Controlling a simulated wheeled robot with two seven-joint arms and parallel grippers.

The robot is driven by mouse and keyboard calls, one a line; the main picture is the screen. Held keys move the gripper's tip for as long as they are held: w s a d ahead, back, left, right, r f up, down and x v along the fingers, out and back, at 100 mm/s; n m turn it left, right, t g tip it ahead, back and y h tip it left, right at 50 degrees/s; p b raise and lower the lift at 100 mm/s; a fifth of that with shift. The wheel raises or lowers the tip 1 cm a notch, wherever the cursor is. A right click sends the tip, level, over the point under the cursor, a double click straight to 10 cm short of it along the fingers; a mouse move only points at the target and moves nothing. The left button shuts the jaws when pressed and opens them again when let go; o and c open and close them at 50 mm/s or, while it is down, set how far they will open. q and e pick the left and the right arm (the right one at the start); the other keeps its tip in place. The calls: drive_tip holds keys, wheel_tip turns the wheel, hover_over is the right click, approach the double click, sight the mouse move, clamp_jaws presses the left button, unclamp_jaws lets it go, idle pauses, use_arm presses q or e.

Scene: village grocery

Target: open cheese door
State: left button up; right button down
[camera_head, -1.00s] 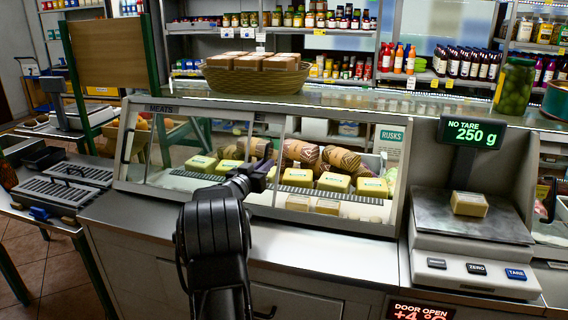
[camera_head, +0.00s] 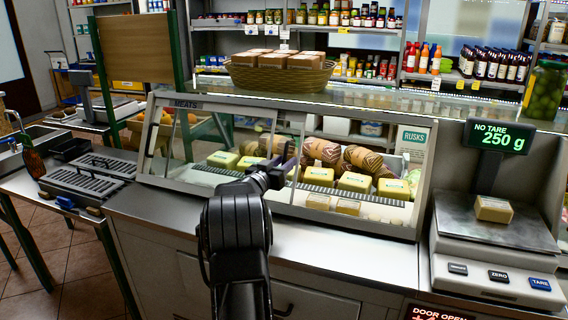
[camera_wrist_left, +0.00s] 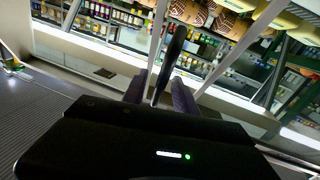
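The glass-fronted chilled case (camera_head: 160,180) stands on the counter, with yellow cheese blocks (camera_head: 355,182) and wrapped meats behind its glass. Its framed panes meet near the middle. My left gripper (camera_head: 282,160) is at this middle frame, in front of the glass. In the left wrist view a dark upright handle (camera_wrist_left: 174,55) stands between the two fingers of the left gripper (camera_wrist_left: 159,95). The fingers are apart, with a narrow gap seen beside the handle. A sign (camera_head: 438,313) low on the counter reads "DOOR OPEN". My right gripper is not in view.
A scale (camera_head: 495,225) with a small block on it stands right of the case. A wicker basket (camera_head: 280,78) of boxes is on the case top. A jar (camera_head: 544,90) stands at the far right. The steel counter strip in front of the case is clear.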

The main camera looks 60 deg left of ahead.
use_arm(q)
drive_tip(key=v, duration=0.7)
drive_tip(key=shift+s+d+b, duration=0.2)
drive_tip(key=shift+s+b, duration=0.15)
drive_tip(key=shift+b, duration=0.1)
